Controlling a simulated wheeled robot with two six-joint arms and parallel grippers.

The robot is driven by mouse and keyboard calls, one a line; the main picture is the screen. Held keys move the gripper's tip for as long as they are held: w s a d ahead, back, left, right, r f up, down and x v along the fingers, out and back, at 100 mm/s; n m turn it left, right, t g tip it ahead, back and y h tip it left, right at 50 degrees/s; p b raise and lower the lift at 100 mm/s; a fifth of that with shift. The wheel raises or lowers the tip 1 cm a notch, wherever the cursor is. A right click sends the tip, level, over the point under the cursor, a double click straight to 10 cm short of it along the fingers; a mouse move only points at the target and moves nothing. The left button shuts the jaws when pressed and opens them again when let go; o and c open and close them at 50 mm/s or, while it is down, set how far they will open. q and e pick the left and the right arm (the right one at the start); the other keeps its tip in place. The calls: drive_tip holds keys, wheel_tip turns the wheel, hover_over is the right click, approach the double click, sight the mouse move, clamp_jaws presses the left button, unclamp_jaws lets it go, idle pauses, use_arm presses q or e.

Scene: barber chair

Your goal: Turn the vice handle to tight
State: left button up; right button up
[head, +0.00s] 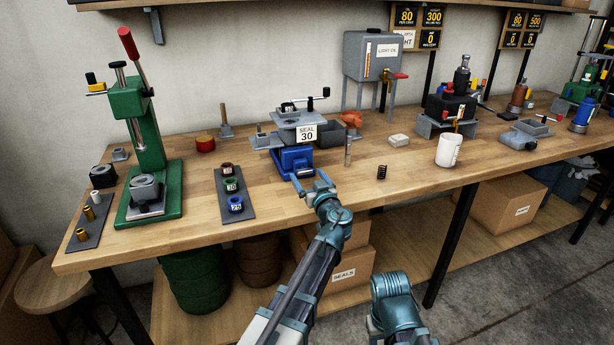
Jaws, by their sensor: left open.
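The workbench (405,180) has free room right of the vice, around a small black spring (382,172). A dark tray (235,205) with several rings lies to the left, beside a green press (150,150). A white mug (448,150) stands to the right.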

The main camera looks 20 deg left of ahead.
use_arm(q)
drive_tip(key=shift+w+a, duration=0.35)
drive_tip(key=shift+w, duration=0.2)
drive_tip(key=shift+c, duration=0.3)
drive_tip(key=c, duration=1.3)
